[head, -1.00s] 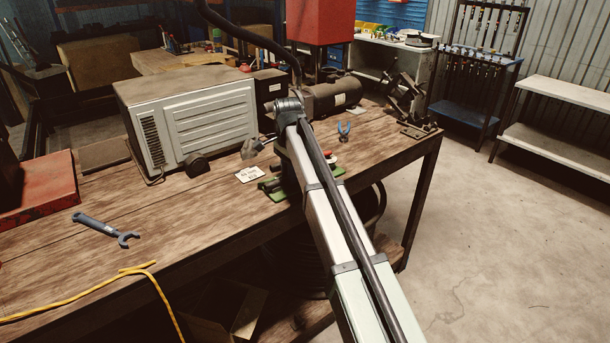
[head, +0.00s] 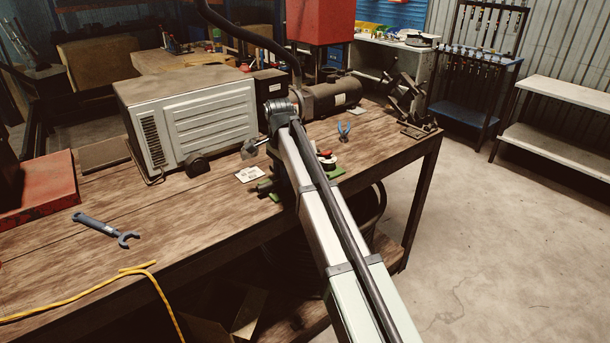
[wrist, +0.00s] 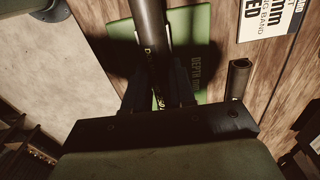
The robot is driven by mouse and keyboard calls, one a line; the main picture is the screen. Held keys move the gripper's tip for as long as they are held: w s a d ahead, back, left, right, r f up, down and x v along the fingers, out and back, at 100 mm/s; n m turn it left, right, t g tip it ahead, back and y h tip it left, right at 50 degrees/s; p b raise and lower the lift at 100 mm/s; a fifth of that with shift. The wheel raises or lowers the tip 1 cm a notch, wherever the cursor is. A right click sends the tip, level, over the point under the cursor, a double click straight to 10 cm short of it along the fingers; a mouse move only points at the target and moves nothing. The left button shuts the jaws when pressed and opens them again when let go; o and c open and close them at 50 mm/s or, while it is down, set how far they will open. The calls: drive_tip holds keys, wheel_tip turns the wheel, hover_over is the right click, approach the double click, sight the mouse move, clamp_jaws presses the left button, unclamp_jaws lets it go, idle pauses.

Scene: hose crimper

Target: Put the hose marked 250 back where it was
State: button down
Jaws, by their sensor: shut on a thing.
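In the wrist view a black hose (wrist: 151,42) runs from the top edge down between the two dark fingers of my gripper (wrist: 160,88). My gripper is shut on it. Small pale marks show on the hose, but I cannot read a number. It is over a green plate (wrist: 203,50) lettered "DEPTH mm", with dark shadow around it. Whether its lower end touches anything is hidden. A second, short black hose piece (wrist: 238,80) with an open end stands right of the gripper. In the head view my arm hides the gripper and the held hose.
A white printed card (head: 249,174) lies left of the green plate (head: 336,173). A grey-fronted machine (head: 205,125), blue pliers (head: 344,131) and a blue wrench (head: 105,229) are on the bench.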

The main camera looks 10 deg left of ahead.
drive_tip(key=shift+r, duration=3.4)
drive_tip(key=shift+w+a+r, duration=0.25)
drive_tip(key=shift+w+r, duration=0.05)
drive_tip(key=shift+r, duration=0.1)
drive_tip(key=w+a, duration=0.3)
drive_tip(key=w, duration=1.6)
drive_tip(key=shift+w+d+f, duration=0.1)
drive_tip(key=shift+f, duration=2.3)
drive_tip(key=shift+w+d+f, duration=0.1)
drive_tip(key=shift+f, duration=2.25)
drive_tip(key=shift+s+f, duration=0.1)
drive_tip(key=shift+f, duration=0.05)
